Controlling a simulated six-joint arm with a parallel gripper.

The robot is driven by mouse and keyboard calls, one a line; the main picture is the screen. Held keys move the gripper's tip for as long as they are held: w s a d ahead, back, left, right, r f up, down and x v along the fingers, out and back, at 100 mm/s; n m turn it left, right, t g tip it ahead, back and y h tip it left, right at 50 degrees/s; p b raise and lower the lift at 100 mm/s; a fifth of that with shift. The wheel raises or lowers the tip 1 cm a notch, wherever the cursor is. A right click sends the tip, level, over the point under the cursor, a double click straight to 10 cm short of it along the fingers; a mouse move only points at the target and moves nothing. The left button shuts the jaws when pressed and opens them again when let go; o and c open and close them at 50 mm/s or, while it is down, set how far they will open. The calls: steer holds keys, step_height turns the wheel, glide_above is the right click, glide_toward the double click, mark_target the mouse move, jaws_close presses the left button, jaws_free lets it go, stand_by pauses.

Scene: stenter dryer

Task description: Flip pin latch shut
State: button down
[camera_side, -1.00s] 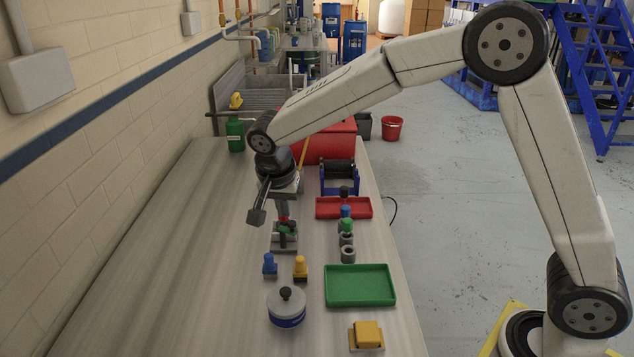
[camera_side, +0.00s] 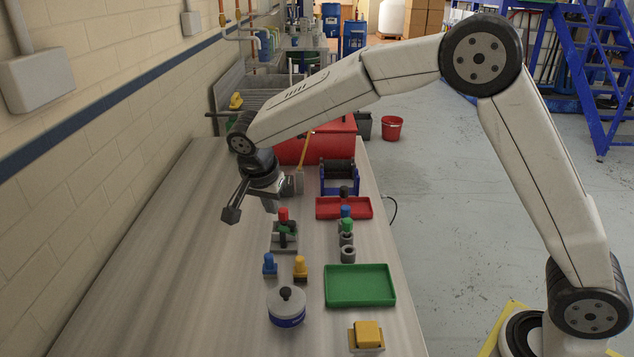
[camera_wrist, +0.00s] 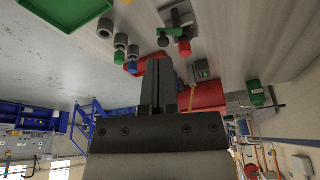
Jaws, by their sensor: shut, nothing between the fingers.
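The pin latch (camera_side: 284,236) stands on the bench, with a grey base, a dark middle part, some green and a red knob (camera_side: 283,214) pointing up. In the wrist view the latch (camera_wrist: 177,20) is at the top, its red knob (camera_wrist: 184,48) nearest my fingers. My gripper (camera_side: 271,207) is shut and empty. In the wrist view the closed fingers (camera_wrist: 158,70) point toward the latch. Whether the latch is open or shut is unclear.
A blue peg (camera_side: 270,265) and a yellow peg (camera_side: 300,268) stand in front of the latch. A red tray (camera_side: 343,208), grey rings (camera_side: 348,254) and a green tray (camera_side: 360,285) lie to the right. A lidded pot (camera_side: 286,307) is nearer. The bench left is clear.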

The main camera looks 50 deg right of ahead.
steer(key=w+d+f, duration=0.3)
steer(key=d+f, duration=0.3)
steer(key=f, duration=0.3)
steer(key=shift+f, duration=0.35)
